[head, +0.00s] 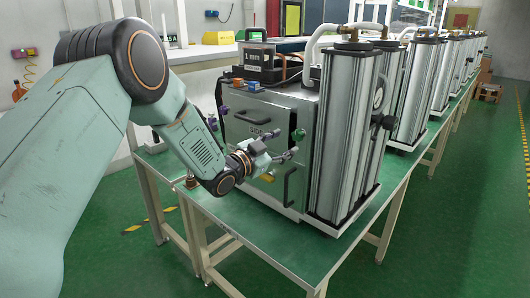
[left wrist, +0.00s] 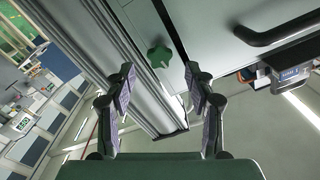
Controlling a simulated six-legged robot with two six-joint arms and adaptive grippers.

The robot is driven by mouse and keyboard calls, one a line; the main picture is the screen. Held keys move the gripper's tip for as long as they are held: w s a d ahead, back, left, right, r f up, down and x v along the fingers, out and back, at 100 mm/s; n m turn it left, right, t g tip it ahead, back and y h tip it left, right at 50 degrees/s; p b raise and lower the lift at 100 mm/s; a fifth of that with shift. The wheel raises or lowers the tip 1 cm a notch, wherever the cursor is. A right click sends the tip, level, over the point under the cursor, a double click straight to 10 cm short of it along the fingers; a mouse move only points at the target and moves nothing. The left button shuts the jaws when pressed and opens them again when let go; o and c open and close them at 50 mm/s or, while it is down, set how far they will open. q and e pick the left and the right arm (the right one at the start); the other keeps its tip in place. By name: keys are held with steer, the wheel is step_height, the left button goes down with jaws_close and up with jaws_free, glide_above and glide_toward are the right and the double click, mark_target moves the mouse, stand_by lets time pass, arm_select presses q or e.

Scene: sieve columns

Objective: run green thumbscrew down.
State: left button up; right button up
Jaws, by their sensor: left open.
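The green thumbscrew (head: 298,134) sits on the front of the grey metal cabinet (head: 262,108), near its right edge beside the tall silver column. In the left wrist view the green thumbscrew (left wrist: 159,55) shows as a lobed knob, just beyond the gap between the fingertips. My left gripper (head: 284,145) is open and empty, in front of the cabinet and close to the thumbscrew. In the left wrist view its two fingers (left wrist: 160,82) stand apart on either side, below the knob in the picture; no contact shows.
The green bench top (head: 300,245) is clear in front.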

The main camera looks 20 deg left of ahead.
arm_select(q)
steer(key=v, duration=0.7)
steer(key=shift+s, duration=0.35)
steer(key=shift+a+r, duration=0.1)
steer(key=s+d+f+n+g+y+b, duration=0.1)
steer(key=s+f+n+g, duration=0.2)
steer(key=s+f, duration=0.35)
steer(key=s+d+f+n+g+y+b, duration=0.1)
steer(key=s+f+n+g+y, duration=0.2)
steer(key=f, duration=0.7)
steer(key=s+d+f+n+g+b, duration=0.1)
steer(key=s+f+n+g, duration=0.2)
steer(key=s+f, duration=0.5)
steer(key=s+f+g+b, duration=0.1)
steer(key=s+f+g, duration=0.1)
steer(key=s+f, duration=0.3)
steer(key=s+f+g+y+b, duration=0.1)
steer(key=s+f, duration=0.5)
steer(key=s, duration=0.7)
steer(key=s+f+n+g+y+b, duration=0.1)
steer(key=s+f+g+b, duration=0.2)
steer(key=s, duration=0.6)
step_height(320, 180, down, 3)
steer(key=shift+s+d+f+g, duration=0.1)
steer(key=shift+s+d+g, duration=0.3)
steer(key=shift+g, duration=0.6)
